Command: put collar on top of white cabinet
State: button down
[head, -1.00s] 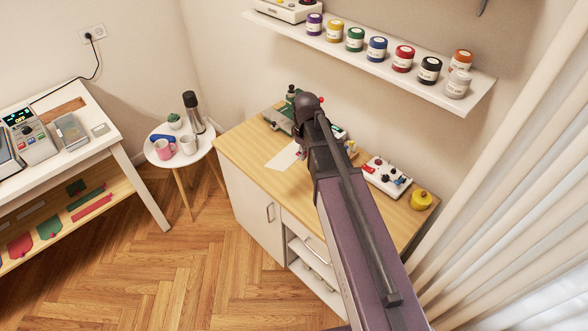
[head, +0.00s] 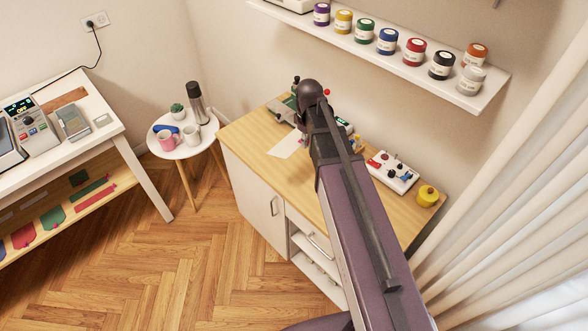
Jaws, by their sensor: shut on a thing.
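The white cabinet (head: 254,200) stands in the middle of the head view, with a light wooden top (head: 244,131), a door on the left and drawers on the right. My purple and dark arm reaches over the cabinet top and covers part of it. My gripper is hidden behind my own arm and cannot be made out. No collar can be made out in this view.
On the cabinet top are a white paper (head: 287,146), a white device with knobs (head: 392,172) and a yellow round object (head: 428,196). A shelf with several jars (head: 388,41) hangs above. A round side table (head: 157,152) stands left. Curtains (head: 510,210) hang right.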

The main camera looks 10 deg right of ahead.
jog(key=w+a+f+n+b, duration=0.3)
jog(key=a+f+n+b, duration=0.1)
jog(key=f+n+b, duration=0.1)
jog(key=w+a+f+n+b, duration=0.2)
jog(key=a+f+n+b, duration=0.3)
jog(key=f+b, duration=0.3)
jog(key=w+a+f+n+b, duration=0.3)
jog(key=a+f+n+b, duration=0.1)
jog(key=f+n+b, duration=0.1)
jog(key=shift+w+a+f+b, duration=0.15)
jog(key=shift+a+f+b, duration=0.05)
jog(key=shift+f+b, duration=0.25)
jog(key=shift+w+a+f+b, duration=0.2)
jog(key=shift+f+b, duration=0.1)
jog(key=shift+f, duration=0.15)
jog(key=shift+w+a+f+n+b, duration=0.1)
jog(key=shift+a+f+n+b, duration=0.3)
jog(key=shift+n, duration=0.3)
jog(key=b, duration=0.1)
send_over(299, 164)
jog(key=a, duration=0.1)
jog(key=shift+s+f, duration=0.25)
jog(key=shift+f, duration=0.4)
jog(key=shift+w+d, duration=0.2)
jog(key=shift+d, duration=0.3)
jog(key=shift+d+f+b, duration=0.1)
jog(key=shift+f+b, duration=0.3)
jog(key=shift+b, duration=0.15)
notch_tip(299, 164, down, 3)
jog(key=b, duration=0.3)
